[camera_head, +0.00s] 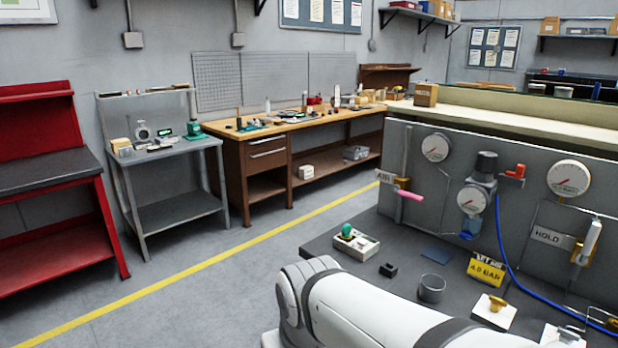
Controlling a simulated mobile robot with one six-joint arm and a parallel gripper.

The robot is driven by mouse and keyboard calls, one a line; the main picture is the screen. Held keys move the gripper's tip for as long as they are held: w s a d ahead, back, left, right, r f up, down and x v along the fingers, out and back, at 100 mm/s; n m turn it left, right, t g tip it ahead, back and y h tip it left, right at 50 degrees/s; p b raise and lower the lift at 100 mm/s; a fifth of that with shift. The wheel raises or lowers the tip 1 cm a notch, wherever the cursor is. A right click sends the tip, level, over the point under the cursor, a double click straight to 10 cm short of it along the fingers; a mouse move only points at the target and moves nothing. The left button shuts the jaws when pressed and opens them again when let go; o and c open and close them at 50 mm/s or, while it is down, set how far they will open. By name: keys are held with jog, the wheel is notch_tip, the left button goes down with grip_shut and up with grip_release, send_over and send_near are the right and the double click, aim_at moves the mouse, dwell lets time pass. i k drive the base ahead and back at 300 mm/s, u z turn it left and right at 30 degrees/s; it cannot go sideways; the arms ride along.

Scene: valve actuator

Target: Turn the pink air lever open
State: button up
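The pink air lever (410,195) sits on the left part of the grey panel (455,150), beside the AIR label (384,177). The lever lies close to level, its free end pointing right and slightly down from a brass-coloured valve body (402,183). A thin vertical pipe runs up the panel above the valve. Nothing touches the lever. My white arm shows at the bottom middle, below and to the left of the panel. My gripper is outside the view, so its state is hidden.
Panel gauges, a regulator (478,187) and a white-handled lever (592,238) by the HOLD label (547,236) lie right of the lever. A blue hose (505,250) hangs there. On the dark bench top stand a green-knobbed box (355,244), a cup (431,288) and a yellow sign (486,270).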

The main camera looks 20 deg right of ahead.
aim_at(395, 187)
jog(key=z, duration=0.2)
jog(key=i, duration=1)
jog(key=z, duration=0.35)
jog(key=k, duration=0.75)
jog(key=z, duration=0.2)
jog(key=i, duration=0.75)
jog(key=u, duration=0.05)
